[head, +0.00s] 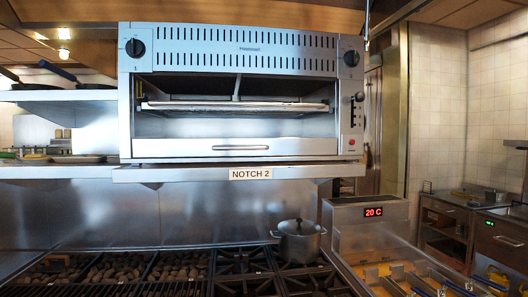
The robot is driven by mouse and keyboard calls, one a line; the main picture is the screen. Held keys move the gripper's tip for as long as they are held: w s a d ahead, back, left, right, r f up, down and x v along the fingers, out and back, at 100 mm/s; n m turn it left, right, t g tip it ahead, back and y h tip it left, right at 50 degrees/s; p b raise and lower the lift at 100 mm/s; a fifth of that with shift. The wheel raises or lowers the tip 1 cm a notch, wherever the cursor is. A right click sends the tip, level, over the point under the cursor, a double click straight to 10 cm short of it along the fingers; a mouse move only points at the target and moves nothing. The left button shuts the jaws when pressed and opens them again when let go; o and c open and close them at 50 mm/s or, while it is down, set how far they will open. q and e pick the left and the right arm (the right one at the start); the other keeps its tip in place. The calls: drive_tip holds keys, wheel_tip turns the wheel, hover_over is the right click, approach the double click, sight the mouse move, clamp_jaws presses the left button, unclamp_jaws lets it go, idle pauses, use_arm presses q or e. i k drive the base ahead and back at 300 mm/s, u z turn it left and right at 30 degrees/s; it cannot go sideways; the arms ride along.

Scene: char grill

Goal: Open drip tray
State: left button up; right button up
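The stainless salamander grill (243,60) stands on a shelf straight ahead in the head view, with two black knobs on its upper corners. Below its open cooking space is a wide flat front panel with a slim horizontal handle, which looks like the drip tray (180,147). This panel sits flush with the grill body, so the tray appears closed. A rack (235,106) shows inside the cooking space above it. Neither of my grippers is in view, and nothing touches the tray handle.
The shelf edge (200,174) carries a "NOTCH 2" label just below the tray. Burners and a char grill (130,266) lie lower, with a lidded pot (299,241). A fryer (368,228) reading 20 C stands at right. The space before the tray looks clear.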

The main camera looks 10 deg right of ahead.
sight(151, 147)
drive_tip(key=z, duration=0.5)
drive_tip(key=k, duration=1.05)
drive_tip(key=z, duration=1)
drive_tip(key=i, duration=1.45)
drive_tip(key=u, duration=0.95)
drive_tip(key=i, duration=0.55)
drive_tip(key=u, duration=0.65)
